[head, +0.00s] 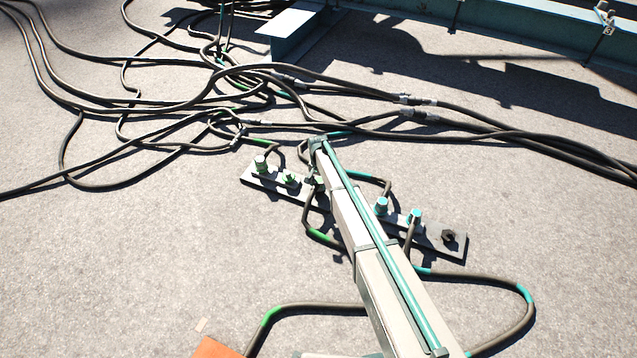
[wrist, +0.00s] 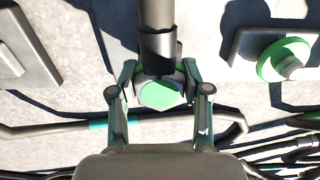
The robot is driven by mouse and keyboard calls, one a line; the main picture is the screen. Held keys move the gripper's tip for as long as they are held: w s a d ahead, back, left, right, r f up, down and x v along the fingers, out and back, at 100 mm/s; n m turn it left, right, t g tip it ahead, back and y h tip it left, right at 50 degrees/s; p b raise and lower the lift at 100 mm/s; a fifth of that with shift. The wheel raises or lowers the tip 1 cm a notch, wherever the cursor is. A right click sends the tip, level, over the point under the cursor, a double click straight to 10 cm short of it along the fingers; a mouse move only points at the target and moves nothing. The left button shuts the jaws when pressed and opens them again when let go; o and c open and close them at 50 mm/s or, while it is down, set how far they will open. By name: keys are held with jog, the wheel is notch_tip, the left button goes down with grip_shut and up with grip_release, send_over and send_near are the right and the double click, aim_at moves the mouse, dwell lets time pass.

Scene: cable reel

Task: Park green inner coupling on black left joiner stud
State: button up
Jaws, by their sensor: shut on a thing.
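In the wrist view my gripper (wrist: 158,88) is shut on a green-faced coupling (wrist: 160,96) at the end of a dark cable. The held coupling appears clear of both plates there. In the head view my arm hides most of the gripper and the coupling, between the two light plates. A black stud (head: 448,237) stands bare at the right end of the right plate (head: 432,240). A green stud (head: 290,180) stands on the left plate (head: 250,178), beside a green-marked coupling (head: 261,163). The wrist view shows a green-collared fitting (wrist: 284,60) at right.
Two teal-topped couplings (head: 381,205) stand on the right plate, left of the black stud. Tangled dark cables (head: 190,105) cover the floor behind. A teal-banded cable (head: 480,277) loops in front. An orange object (head: 214,348) lies at the bottom edge.

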jog(key=shift+f, duration=0.45)
jog(key=o, duration=1.4)
jog(key=shift+c, duration=0.2)
